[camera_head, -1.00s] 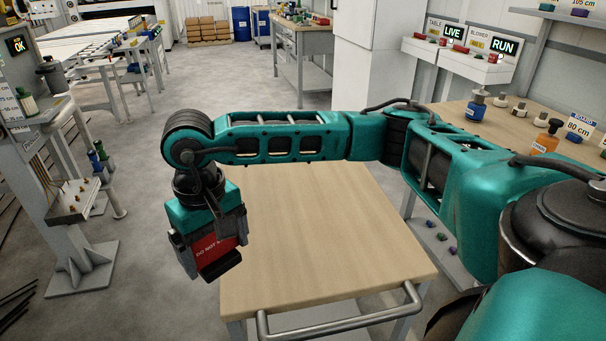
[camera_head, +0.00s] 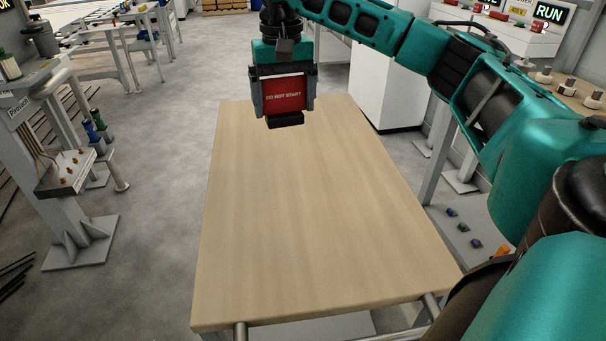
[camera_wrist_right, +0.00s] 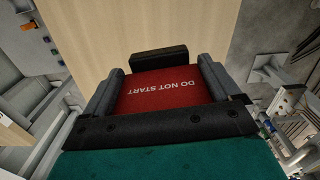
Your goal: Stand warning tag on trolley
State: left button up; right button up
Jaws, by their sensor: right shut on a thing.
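The warning tag (camera_head: 284,95) is a red plate reading "DO NOT START" with a dark foot along its lower edge. My right gripper (camera_head: 284,100) is shut on the tag, one finger at each side, and holds it upright over the far end of the trolley (camera_head: 310,220). The foot looks a little above the wooden top; I cannot tell the exact gap. In the right wrist view the tag (camera_wrist_right: 165,88) sits between the fingers, its black foot (camera_wrist_right: 158,59) beyond them against the wood. My left gripper is out of view.
The trolley top is bare, with a metal handle (camera_head: 430,305) at its near edge. A grey stand (camera_head: 70,180) is on the left. A white cabinet (camera_head: 390,85) stands beyond the trolley's far right corner. A bench with black-knobbed parts (camera_head: 570,85) is at right.

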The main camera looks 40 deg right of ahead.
jog(key=r+m+b, duration=0.1)
jog(key=m+b, duration=0.1)
send_over(308, 184)
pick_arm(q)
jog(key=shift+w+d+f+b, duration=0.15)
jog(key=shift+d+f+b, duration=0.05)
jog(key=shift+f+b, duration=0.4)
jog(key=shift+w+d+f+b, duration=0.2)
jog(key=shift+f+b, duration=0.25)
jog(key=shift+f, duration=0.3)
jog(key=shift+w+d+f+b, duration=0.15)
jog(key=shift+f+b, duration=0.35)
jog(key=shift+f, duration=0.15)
pick_arm(e)
jog(key=shift+f, duration=9.55)
jog(key=shift+f, duration=0.1)
jog(key=o, duration=0.8)
pick_arm(q)
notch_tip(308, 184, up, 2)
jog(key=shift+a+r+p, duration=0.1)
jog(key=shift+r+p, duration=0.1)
jog(key=shift+p, duration=0.95)
pick_arm(e)
notch_tip(308, 184, up, 12)
jog(key=shift+r, duration=0.15)
